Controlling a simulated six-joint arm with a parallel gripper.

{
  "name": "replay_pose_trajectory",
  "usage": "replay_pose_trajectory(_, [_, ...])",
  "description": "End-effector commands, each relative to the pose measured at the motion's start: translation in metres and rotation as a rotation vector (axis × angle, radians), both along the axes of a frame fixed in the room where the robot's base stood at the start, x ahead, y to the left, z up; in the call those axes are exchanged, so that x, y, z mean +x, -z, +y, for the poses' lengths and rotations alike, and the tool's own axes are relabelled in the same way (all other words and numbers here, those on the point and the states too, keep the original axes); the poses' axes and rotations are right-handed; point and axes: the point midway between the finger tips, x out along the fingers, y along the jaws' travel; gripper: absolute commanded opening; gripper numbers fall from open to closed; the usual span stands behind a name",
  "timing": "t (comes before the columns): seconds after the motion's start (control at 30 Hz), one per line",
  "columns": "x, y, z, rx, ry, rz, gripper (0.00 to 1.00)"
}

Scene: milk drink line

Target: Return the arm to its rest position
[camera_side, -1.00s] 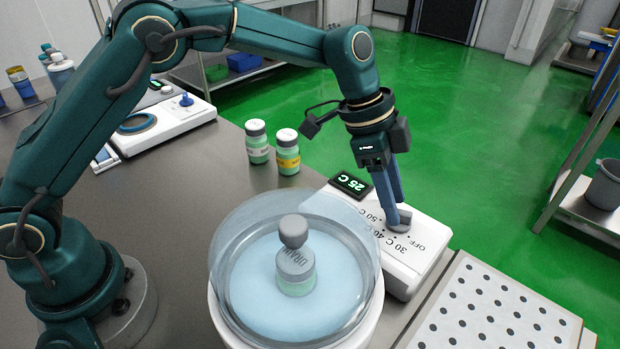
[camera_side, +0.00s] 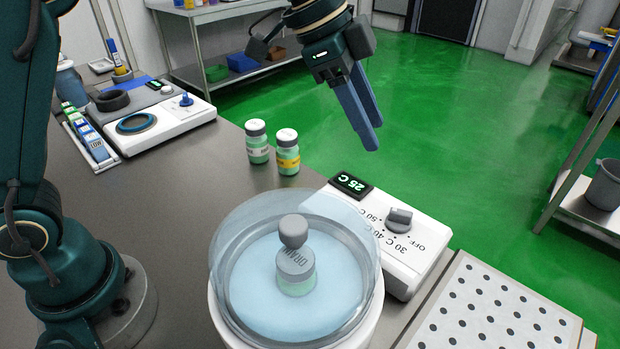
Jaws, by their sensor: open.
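My gripper (camera_side: 372,138) is up in the air above and behind the heater control box, clear of everything. Its two blue fingers point down with a gap between them, and nothing is held. The white control box (camera_side: 425,262) has a grey knob (camera_side: 398,219) with OFF, 30 C, 40 C and 50 C marks. Its display (camera_side: 351,184) reads 25 C. A round clear water bath (camera_side: 228,240) with light blue water stands in front, and a grey-capped bottle (camera_side: 296,272) stands in it.
Two capped bottles, one white-labelled (camera_side: 257,142) and one yellow-labelled (camera_side: 287,152), stand on the grey bench. A dotted white plate (camera_side: 490,310) lies at the front right.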

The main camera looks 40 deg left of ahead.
Motion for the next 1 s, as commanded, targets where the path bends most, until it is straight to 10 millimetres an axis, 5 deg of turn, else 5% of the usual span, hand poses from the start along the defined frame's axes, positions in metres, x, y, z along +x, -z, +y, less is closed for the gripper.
replay_pose_trajectory(0.2, [-0.045,-0.038,0.040,0.000,-0.186,-0.053,0.46])
replay_pose_trajectory(0.43, [-0.102,-0.041,0.078,-0.022,-0.441,-0.070,0.46])
replay_pose_trajectory(0.8, [-0.188,0.019,0.121,-0.090,-0.914,-0.020,0.46])
replay_pose_trajectory(1.0, [-0.200,0.043,0.127,-0.119,-1.077,0.046,0.46])
